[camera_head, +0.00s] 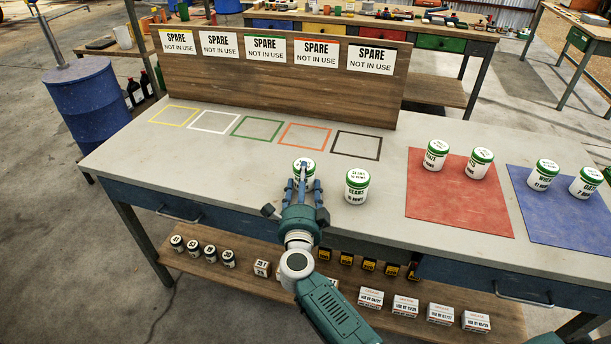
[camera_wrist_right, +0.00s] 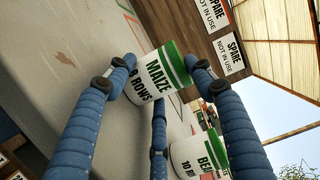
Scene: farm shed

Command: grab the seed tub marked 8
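A white seed tub (camera_head: 305,166) with a green lid stands on the grey bench top. In the right wrist view the same tub (camera_wrist_right: 158,84) reads MAIZE and ROWS; its number is partly covered by a finger and looks like 8. My right gripper (camera_head: 303,184) is at this tub, its blue fingers around it. In the wrist view fingertips (camera_wrist_right: 161,67) overlap opposite edges of the tub; whether they press on it is unclear. A second tub (camera_head: 357,188), marked BEANS 10 ROWS in the wrist view (camera_wrist_right: 196,156), stands close to the right.
Two tubs stand on a red mat (camera_head: 455,215) and two on a blue mat (camera_head: 560,222) at the right. Coloured outlines (camera_head: 258,128) on the bench are empty, before a board (camera_head: 220,78) with SPARE signs. Small jars and boxes fill the lower shelf (camera_head: 250,297).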

